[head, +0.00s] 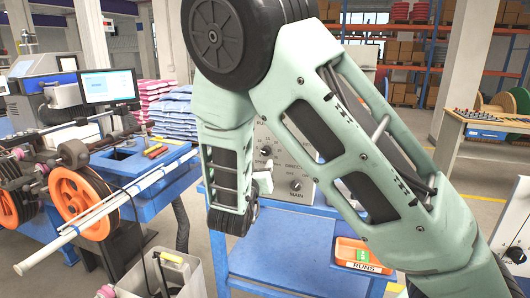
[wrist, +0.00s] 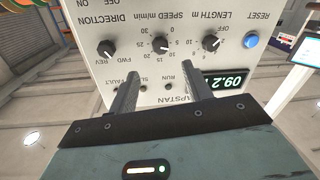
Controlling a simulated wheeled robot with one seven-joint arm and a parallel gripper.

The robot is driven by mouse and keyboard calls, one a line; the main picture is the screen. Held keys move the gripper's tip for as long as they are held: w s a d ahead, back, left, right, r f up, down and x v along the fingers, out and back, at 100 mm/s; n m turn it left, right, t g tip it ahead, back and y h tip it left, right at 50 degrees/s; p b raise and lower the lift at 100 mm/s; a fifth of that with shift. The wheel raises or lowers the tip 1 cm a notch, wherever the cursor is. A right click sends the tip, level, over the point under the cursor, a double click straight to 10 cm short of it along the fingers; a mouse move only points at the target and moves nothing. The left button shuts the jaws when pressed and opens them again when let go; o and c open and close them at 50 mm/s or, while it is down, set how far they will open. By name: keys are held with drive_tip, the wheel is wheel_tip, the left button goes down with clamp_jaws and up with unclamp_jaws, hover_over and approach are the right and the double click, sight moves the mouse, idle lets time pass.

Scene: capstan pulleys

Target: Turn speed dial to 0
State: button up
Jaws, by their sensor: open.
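The speed dial (wrist: 160,46), a black knob marked SPEED m/min, sits on the pale control panel (wrist: 185,85), which appears upside down in the wrist view. Its scale numbers are small, and I cannot read its pointer setting for certain. My gripper (wrist: 160,76) is open and empty, with one finger on each side of the dial's line. The fingertips are short of the knob in the picture; I see no contact. In the head view my arm covers much of the panel (head: 302,160) and most of my gripper.
In the wrist view the direction knob (wrist: 106,48) and length knob (wrist: 212,43) flank the dial, with a blue reset button (wrist: 250,40) beyond. A lit display (wrist: 226,82) is close to one finger. A blue cart (head: 280,262) stands below the panel, with an orange tray (head: 345,246).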

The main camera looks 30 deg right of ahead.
sight(265, 152)
drive_tip(key=p+x, duration=0.2)
drive_tip(key=x, duration=0.7)
drive_tip(key=shift+w+d, duration=0.25)
drive_tip(key=shift+w, duration=0.05)
drive_tip(key=c, duration=1)
